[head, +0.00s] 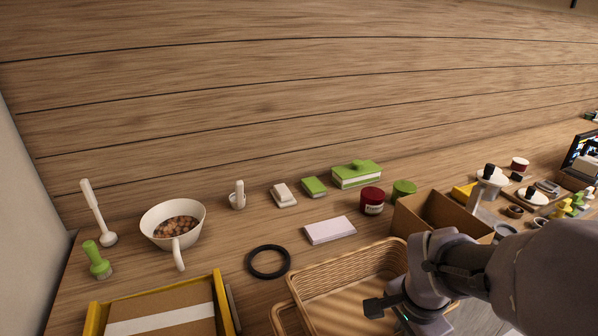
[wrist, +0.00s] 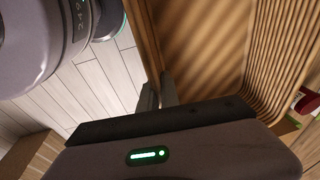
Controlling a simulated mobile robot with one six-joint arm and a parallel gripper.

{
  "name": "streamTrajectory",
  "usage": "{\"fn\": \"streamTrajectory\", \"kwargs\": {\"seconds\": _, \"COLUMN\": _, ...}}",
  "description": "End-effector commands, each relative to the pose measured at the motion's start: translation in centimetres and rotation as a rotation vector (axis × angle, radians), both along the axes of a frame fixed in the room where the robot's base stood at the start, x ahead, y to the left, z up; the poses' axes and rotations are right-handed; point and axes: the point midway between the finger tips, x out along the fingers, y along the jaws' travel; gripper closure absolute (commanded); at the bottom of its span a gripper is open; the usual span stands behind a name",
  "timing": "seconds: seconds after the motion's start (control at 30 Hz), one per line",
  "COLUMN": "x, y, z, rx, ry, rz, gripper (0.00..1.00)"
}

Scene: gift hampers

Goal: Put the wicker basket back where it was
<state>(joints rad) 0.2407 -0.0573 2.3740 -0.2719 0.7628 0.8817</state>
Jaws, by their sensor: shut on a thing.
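The wicker basket (head: 312,268) is a light tan, open rectangular basket at the bottom middle of the head view, near the counter's front. Its inside looks empty where it shows. My gripper (head: 384,304) is at the basket's near right side, shut on its wall. In the wrist view the fingers (wrist: 160,92) pinch the basket's wall, and the ribbed inside of the basket (wrist: 280,50) shows beyond them. My arm hides the basket's right end. I cannot tell whether its base touches the counter.
A black ring (head: 268,276) and a white card (head: 330,230) lie behind the basket. A brown open box (head: 418,222) stands close behind its right end. Pale floor (wrist: 100,85) shows beyond the counter.

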Motion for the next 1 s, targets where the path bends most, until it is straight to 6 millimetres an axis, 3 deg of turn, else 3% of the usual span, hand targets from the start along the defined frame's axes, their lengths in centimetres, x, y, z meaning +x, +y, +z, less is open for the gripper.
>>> {"fn": "streamTrajectory", "kwargs": {"seconds": 0.13, "x": 4.7, "y": 2.7, "z": -1.0, "rx": -0.001, "ry": 0.0, "rz": 0.007, "gripper": 1.0}}
{"fn": "streamTrajectory", "kwargs": {"seconds": 0.3, "x": 8.0, "y": 4.5, "z": -1.0, "rx": 0.0, "ry": -0.001, "rz": 0.002, "gripper": 1.0}}
{"fn": "streamTrajectory", "kwargs": {"seconds": 0.4, "x": 8.5, "y": 4.8, "z": -1.7, "rx": 0.0, "ry": 0.0, "rz": 0.001, "gripper": 1.0}}
{"fn": "streamTrajectory", "kwargs": {"seconds": 0.57, "x": 8.4, "y": 4.8, "z": -4.7, "rx": 0.001, "ry": 0.001, "rz": 0.0, "gripper": 1.0}}
{"fn": "streamTrajectory", "kwargs": {"seconds": 0.9, "x": 8.4, "y": 4.8, "z": -4.8, "rx": 0.0, "ry": -0.001, "rz": 0.001, "gripper": 1.0}}
{"fn": "streamTrajectory", "kwargs": {"seconds": 1.0, "x": 8.4, "y": 4.8, "z": -4.8, "rx": 0.0, "ry": 0.0, "rz": 0.001, "gripper": 0.78}}
